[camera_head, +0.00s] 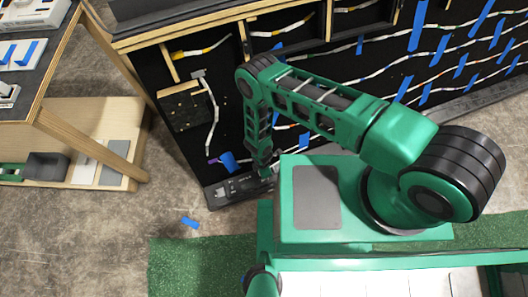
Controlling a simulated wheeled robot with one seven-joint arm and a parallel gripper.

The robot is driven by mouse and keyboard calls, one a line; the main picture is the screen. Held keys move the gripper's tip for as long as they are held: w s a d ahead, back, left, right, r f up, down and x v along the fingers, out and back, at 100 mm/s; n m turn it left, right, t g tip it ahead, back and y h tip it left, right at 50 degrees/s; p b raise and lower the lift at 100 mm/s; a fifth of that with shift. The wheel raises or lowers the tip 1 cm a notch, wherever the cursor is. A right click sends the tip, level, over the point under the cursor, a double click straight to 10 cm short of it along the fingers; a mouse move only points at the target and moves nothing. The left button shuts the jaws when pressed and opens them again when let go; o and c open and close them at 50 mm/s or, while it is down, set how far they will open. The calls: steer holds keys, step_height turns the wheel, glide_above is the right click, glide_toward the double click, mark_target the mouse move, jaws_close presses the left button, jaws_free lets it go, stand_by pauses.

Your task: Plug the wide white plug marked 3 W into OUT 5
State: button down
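My green arm reaches down in front of a black console panel (178,128). My gripper (264,170) is at its lower end, just above the dark base strip (216,197) of the console. It is small and partly dark, so its fingers and anything between them cannot be made out. Small white and grey pieces (232,188) lie on the strip left of my gripper. A pale plug-like piece (198,73) sits at the top of a white cable (214,112). No marking 3 W or OUT 5 can be read, so I cannot tell which piece is either.
White cables with coloured ends and blue tape strips (416,25) cover the panel. A dark speckled box (186,108) juts out from it. A wooden bench (95,148) with trays stands at left. Blue tape (190,223) lies on the open concrete floor, near a green mat (200,262).

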steer(key=shift+f, duration=0.35)
steer(key=c, duration=1.6)
jaws_free()
steer(key=shift+d, duration=0.1)
steer(key=shift+c, duration=1.1)
steer(key=shift+w, duration=0.1)
steer(key=shift+r, duration=0.1)
steer(key=shift+r, duration=0.2)
steer(key=shift+w, duration=0.1)
steer(key=o, duration=0.3)
steer(key=shift+r, duration=0.65)
steer(key=shift+o, duration=0.2)
steer(key=shift+r, duration=2.45)
